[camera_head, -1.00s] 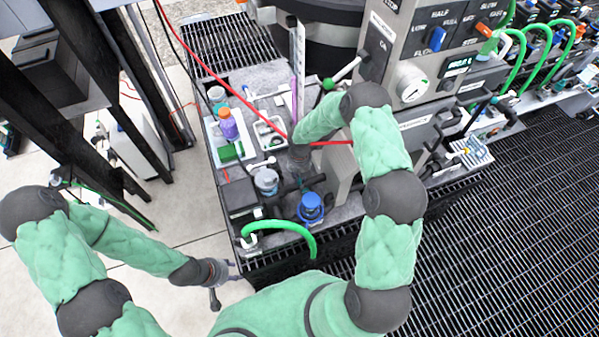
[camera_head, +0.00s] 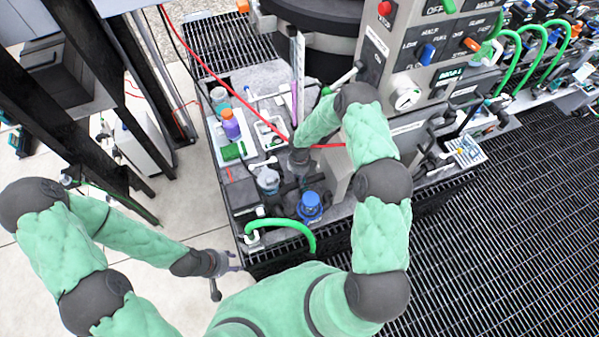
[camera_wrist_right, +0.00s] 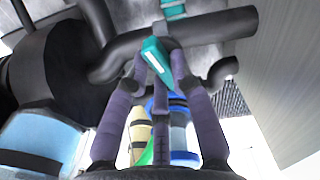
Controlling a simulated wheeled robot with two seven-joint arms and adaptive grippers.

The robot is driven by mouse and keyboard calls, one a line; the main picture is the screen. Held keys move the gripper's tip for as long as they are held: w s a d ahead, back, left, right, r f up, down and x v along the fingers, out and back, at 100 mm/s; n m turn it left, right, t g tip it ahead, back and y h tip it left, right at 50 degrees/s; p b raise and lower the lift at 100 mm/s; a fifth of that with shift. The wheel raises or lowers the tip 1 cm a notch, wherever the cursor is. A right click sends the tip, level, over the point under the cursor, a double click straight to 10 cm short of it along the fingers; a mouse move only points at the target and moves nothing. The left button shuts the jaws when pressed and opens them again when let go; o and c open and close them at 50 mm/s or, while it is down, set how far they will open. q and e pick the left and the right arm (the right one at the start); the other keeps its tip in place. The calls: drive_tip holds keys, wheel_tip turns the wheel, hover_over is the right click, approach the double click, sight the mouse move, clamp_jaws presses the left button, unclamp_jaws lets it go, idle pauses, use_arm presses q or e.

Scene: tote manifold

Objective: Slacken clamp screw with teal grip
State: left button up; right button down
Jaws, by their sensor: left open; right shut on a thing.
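The clamp screw's teal grip (camera_wrist_right: 157,60) shows at the centre of the right wrist view, in front of black pipes (camera_wrist_right: 190,32). My right gripper (camera_wrist_right: 158,75) has its purple-grey fingers closed around the teal grip. In the head view the right gripper reaches down among the fittings on the bench, and its fingertips and the grip are hidden there by my arm. A second teal piece (camera_wrist_right: 173,8) shows at the top of the wrist view. My left gripper (camera_head: 234,262) is open and empty, off the front left corner of the bench.
A blue-capped bottle (camera_head: 310,207) and a green hose (camera_head: 290,226) are at the bench front. A white tray (camera_head: 216,152) with bottles stands at the left. A control panel (camera_head: 420,60) rises at the back right. A red line crosses above the bench.

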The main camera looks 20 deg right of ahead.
drive_tip(key=shift+n+p, duration=1.1)
drive_tip(key=shift+p, duration=0.8)
drive_tip(key=c, duration=1.1)
unclamp_jaws()
drive_tip(key=shift+o, duration=0.2)
